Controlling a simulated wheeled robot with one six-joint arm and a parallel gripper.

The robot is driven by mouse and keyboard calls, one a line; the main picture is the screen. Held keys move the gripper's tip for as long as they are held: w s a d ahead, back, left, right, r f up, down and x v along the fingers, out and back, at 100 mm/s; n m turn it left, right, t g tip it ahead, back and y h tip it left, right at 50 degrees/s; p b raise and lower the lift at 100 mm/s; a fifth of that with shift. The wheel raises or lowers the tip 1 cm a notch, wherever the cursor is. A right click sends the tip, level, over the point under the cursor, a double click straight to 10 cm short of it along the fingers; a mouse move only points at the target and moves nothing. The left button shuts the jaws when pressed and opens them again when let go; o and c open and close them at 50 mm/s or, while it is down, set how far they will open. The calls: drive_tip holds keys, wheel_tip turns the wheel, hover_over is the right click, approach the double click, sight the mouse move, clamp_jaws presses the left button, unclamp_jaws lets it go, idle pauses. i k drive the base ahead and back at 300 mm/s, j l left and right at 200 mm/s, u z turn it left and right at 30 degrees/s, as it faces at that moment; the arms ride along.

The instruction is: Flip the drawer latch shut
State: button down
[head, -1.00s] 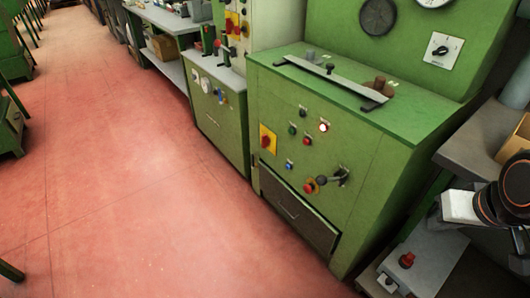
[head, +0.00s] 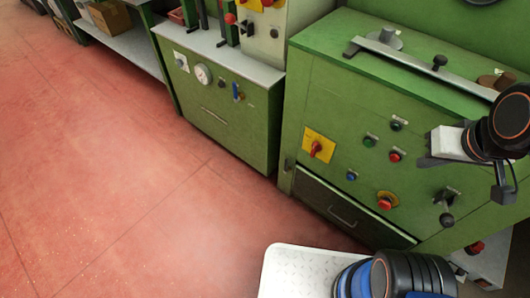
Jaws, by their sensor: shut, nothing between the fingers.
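The dark drawer (head: 325,199) with a metal pull handle is low in the green cabinet (head: 330,95); its front looks flush. A small grey metal piece (head: 289,163) beside the drawer's upper left corner may be the latch; its position is too small to tell. A black lever with a ball knob (head: 447,219) is on the cabinet front, right of and above the drawer. My gripper (head: 428,161), a white block with dark fingers, is at the right, shut and empty. It appears in front of the cabinet, above the lever and apart from the drawer.
Buttons, a yellow-backed red switch (head: 316,147) and a red knob (head: 386,201) crowd the cabinet front. A metal bar (head: 425,67) lies on top. A smaller green cabinet with a gauge (head: 203,74) stands left. The red floor (head: 130,170) is clear.

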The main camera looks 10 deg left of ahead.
sight(286, 171)
drive_tip(key=i+j, duration=0.15)
drive_tip(key=j, duration=0.25)
drive_tip(key=i+j, duration=0.1)
drive_tip(key=j, duration=0.3)
drive_tip(key=i+j, duration=0.15)
drive_tip(key=j, duration=0.25)
drive_tip(key=k+l+u, duration=0.2)
drive_tip(key=k+j, duration=0.05)
drive_tip(key=k, duration=0.05)
